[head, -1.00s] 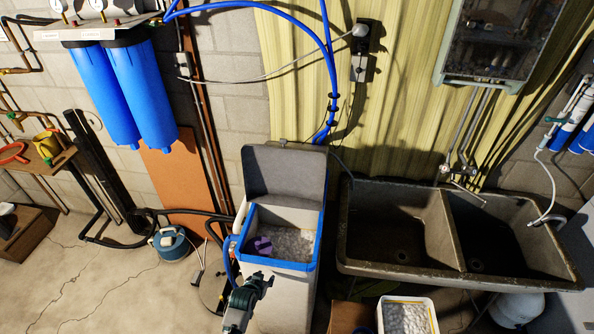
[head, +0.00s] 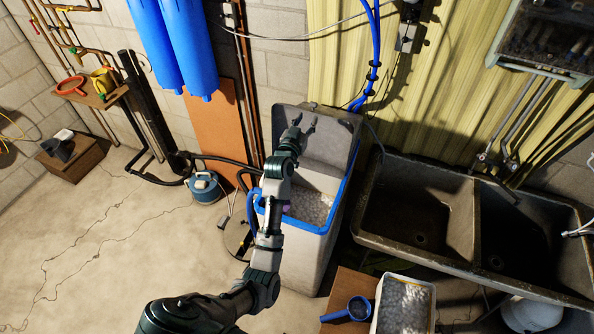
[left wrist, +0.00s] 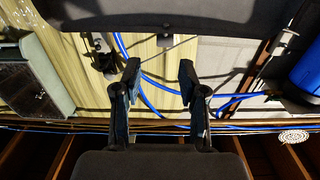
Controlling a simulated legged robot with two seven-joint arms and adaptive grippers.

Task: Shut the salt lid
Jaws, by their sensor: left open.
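The salt lid (head: 336,128) is a grey panel standing open and upright at the back of the salt tank (head: 300,252). The tank is pale with a blue rim, and white salt (head: 315,206) shows inside. My left gripper (head: 305,121) is open and empty, in front of the lid's upper part in the head view. I cannot tell whether it touches the lid. In the left wrist view the open fingers (left wrist: 158,80) have nothing between them, and the lid (left wrist: 200,18) fills the top edge. My arm hides part of the tank's left side. My right gripper is not in view.
A double stone sink (head: 417,215) stands right of the tank. A white tub (head: 404,305) and a blue scoop (head: 350,310) are in front. Blue hoses (head: 372,60) hang behind the lid. Open floor (head: 80,240) lies to the left.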

